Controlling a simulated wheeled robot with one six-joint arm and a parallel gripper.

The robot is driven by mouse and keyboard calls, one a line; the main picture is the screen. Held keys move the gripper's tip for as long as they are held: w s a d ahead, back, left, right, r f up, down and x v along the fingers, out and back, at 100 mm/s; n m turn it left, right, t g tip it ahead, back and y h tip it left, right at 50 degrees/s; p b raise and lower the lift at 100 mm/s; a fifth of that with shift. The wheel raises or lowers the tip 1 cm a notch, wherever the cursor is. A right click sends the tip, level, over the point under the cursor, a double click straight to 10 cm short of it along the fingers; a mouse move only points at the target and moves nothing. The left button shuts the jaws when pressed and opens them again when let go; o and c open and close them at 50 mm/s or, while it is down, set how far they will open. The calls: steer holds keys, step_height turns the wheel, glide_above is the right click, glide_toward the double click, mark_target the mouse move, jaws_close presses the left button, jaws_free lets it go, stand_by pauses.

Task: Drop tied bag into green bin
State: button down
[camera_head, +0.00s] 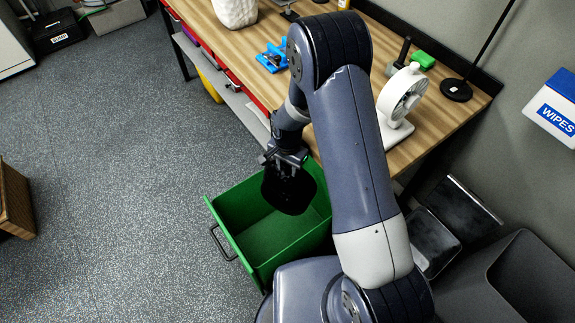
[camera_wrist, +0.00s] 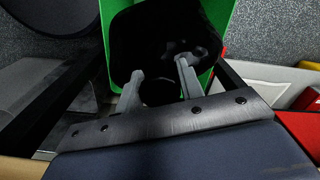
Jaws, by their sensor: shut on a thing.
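A black tied bag (camera_head: 287,192) hangs from my gripper (camera_head: 288,158) in the head view. My gripper is shut on the bag's top. The bag is over the open green bin (camera_head: 222,218), whose floor and near side show below it. In the wrist view, the bag (camera_wrist: 150,45) is a dark mass beyond the fingers of my gripper (camera_wrist: 160,82), with the green bin (camera_wrist: 110,25) around it. How far the bag's bottom is above the bin floor is hard to tell.
A wooden workbench (camera_head: 262,88) stands behind the bin, holding a white fan (camera_head: 402,92) and a blue object (camera_head: 272,57). Dark grey bins (camera_head: 535,285) stand at the right. A wooden box (camera_head: 14,203) is at the left. The floor left of the bin is clear.

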mark_target(288, 176)
steer(key=shift+f+b, duration=1.25)
steer(key=shift+f, duration=1.6)
steer(key=c, duration=0.8)
jaws_free()
steer(key=shift+c, duration=0.2)
step_height(288, 176, up, 11)
steer(key=shift+f+b, duration=0.1)
steer(key=shift+b, duration=0.3)
steer(key=shift+f, duration=0.1)
